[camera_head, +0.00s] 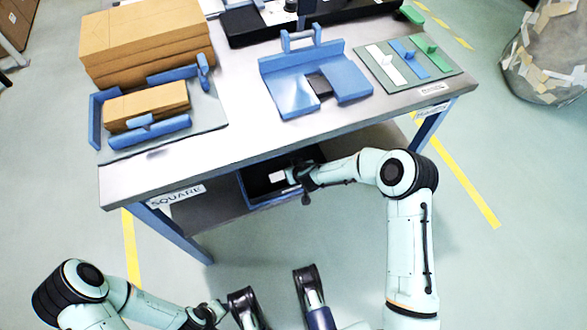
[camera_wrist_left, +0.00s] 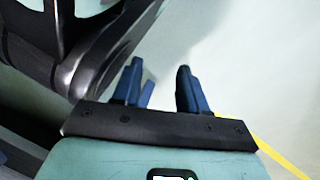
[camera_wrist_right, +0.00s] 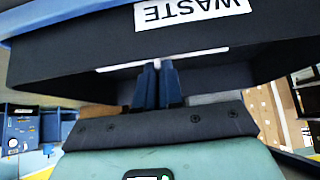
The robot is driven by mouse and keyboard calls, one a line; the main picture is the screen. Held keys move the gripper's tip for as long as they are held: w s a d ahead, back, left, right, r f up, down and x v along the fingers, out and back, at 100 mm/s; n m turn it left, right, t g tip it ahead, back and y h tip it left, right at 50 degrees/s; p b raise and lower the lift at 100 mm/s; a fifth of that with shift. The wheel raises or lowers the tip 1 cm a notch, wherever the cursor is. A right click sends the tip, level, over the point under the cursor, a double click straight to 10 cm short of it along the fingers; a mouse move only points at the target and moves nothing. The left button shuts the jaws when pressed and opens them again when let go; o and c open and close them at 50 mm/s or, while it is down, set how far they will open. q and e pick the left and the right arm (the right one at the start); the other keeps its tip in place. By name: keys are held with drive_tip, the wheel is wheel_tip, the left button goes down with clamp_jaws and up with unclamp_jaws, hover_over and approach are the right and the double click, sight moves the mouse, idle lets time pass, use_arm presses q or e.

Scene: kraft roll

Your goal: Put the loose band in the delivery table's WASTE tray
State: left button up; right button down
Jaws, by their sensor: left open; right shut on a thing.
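The WASTE tray (camera_wrist_right: 75,65) is a dark tray with a white label, seen close up in the right wrist view. In the head view a dark tray (camera_head: 258,187) sits on the table's lower shelf, with a white patch by my right gripper (camera_head: 291,177). In the right wrist view this gripper (camera_wrist_right: 158,66) is shut, its blue fingertips meeting on a thin white strip (camera_wrist_right: 205,53), apparently the loose band. I cannot tell whether the strip touches the tray. My left gripper (camera_wrist_left: 160,84) is open and empty, low over the floor.
The metal table (camera_head: 240,135) carries a cardboard stack (camera_head: 145,40), a blue jig with a carton (camera_head: 146,105), a blue fixture (camera_head: 312,75) and a board with coloured strips (camera_head: 425,70). The table edge overhangs the lower shelf. A sack (camera_head: 548,55) stands at right. The front floor is clear.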

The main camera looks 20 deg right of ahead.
drive_tip(key=shift+w+a+r+g+p, duration=0.1)
drive_tip(key=shift+w+r+g+p, duration=0.15)
drive_tip(key=shift+g+p, duration=0.55)
drive_tip(key=shift+f, duration=0.3)
use_arm(q)
drive_tip(key=shift+t, duration=0.6)
drive_tip(key=shift+w+d+r, duration=0.15)
drive_tip(key=shift+w+r, duration=0.55)
drive_tip(key=shift+w, duration=0.15)
drive_tip(key=shift+w+d+r, duration=0.1)
drive_tip(key=shift+w+r, duration=0.6)
drive_tip(key=shift+w, duration=0.15)
use_arm(e)
drive_tip(key=shift+f, duration=0.65)
use_arm(q)
drive_tip(key=shift+s+f, duration=0.1)
use_arm(e)
drive_tip(key=c, duration=1.3)
unclamp_jaws()
